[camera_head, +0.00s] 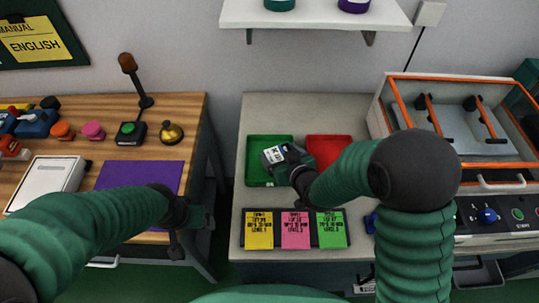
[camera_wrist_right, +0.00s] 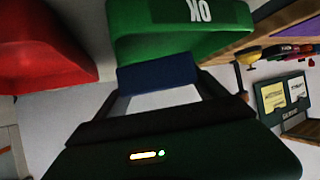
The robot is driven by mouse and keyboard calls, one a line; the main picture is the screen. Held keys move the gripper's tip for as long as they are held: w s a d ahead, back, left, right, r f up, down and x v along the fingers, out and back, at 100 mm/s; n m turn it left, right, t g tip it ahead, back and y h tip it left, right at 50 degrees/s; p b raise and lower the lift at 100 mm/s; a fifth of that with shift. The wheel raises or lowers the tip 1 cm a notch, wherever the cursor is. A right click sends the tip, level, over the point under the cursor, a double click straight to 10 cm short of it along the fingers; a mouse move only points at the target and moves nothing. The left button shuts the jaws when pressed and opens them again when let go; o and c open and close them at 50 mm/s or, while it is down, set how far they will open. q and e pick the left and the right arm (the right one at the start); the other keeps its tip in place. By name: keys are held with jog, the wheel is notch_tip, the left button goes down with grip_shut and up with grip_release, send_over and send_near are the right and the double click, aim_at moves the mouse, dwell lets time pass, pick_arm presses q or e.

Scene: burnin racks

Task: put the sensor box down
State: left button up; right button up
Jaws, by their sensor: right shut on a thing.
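My right gripper (camera_head: 292,166) is shut on the sensor box (camera_head: 275,155), a small dark box with a white label. The box is over the green tray (camera_head: 253,174); I cannot tell whether it touches the tray floor. In the right wrist view the gripper's fingers (camera_wrist_right: 160,90) hold a dark blue block, the sensor box (camera_wrist_right: 158,74), in front of the green tray (camera_wrist_right: 130,45) marked OK. My left gripper (camera_head: 195,219) hangs by the right edge of the wooden table, and its fingers are too dark to read.
A red tray (camera_head: 344,143) sits right of the green one. Yellow, pink and green cards (camera_head: 295,229) lie in front. An orange-framed machine (camera_head: 455,115) stands at the right. A purple mat (camera_head: 130,174) and several coloured buttons are on the wooden table (camera_head: 185,110).

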aim_at(271, 151)
jog(key=a, duration=0.1)
jog(key=w+a, duration=0.1)
jog(key=shift+w+a, duration=0.15)
jog(key=shift+a, duration=0.2)
jog(key=shift+w+a, duration=0.15)
jog(key=shift+w, duration=0.15)
jog(key=f, duration=0.3)
jog(key=shift+w+d+f, duration=0.25)
jog(key=shift+d+f, duration=0.05)
jog(key=shift+f, duration=0.1)
jog(key=shift+a, duration=0.3)
jog(key=shift+a+f+b, duration=0.15)
jog(key=shift+b, duration=0.2)
jog(key=o, duration=1.3)
jog(key=shift+s, duration=0.1)
pick_arm(q)
jog(key=shift+s+f, duration=0.15)
jog(key=shift+f, duration=0.1)
jog(key=shift+d, duration=0.1)
pick_arm(e)
jog(key=shift+d, duration=0.25)
